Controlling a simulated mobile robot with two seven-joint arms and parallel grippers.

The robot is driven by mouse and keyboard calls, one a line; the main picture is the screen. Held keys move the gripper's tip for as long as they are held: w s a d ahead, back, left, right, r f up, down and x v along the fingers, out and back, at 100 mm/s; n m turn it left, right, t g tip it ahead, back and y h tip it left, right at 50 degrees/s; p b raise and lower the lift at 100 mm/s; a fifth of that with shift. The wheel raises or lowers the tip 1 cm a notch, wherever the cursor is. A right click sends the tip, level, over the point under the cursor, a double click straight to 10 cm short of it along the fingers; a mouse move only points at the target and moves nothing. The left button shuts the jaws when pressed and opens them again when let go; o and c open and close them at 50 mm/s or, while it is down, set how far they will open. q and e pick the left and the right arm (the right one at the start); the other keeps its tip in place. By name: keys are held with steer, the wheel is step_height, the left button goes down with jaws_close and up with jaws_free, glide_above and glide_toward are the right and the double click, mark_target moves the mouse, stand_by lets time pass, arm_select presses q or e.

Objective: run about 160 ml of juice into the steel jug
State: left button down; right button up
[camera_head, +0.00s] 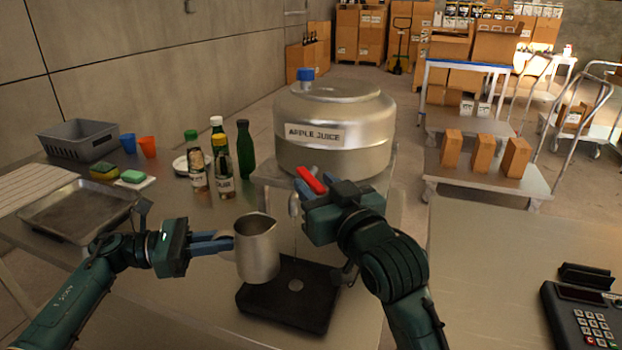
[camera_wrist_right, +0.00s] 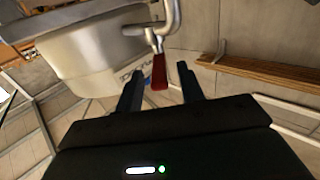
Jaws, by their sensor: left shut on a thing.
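My left gripper (camera_head: 212,243) is shut on the steel jug (camera_head: 258,250) and holds it upright, left of the tap spout (camera_head: 294,205). The jug's inside and level are hidden. The steel juice tank (camera_head: 335,120), labelled APPLE JUICE, stands on a raised stand. Its red tap lever (camera_head: 311,180) also shows in the right wrist view (camera_wrist_right: 159,73). My right gripper (camera_wrist_right: 160,92) is open, with its fingers on either side of the lever's end; contact is unclear. A thin pale line runs down from the spout, beside the jug, toward a light spot on the black scale (camera_head: 315,312).
Several bottles (camera_head: 222,165) and a white plate stand behind the jug. A metal tray (camera_head: 80,210), sponges (camera_head: 133,176), cups (camera_head: 147,146) and a grey crate (camera_head: 78,139) are at left. A card terminal (camera_head: 585,320) sits at right. Carts with boxes stand beyond.

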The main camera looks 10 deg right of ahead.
steer(key=v, duration=0.4)
steer(key=shift+s, duration=0.1)
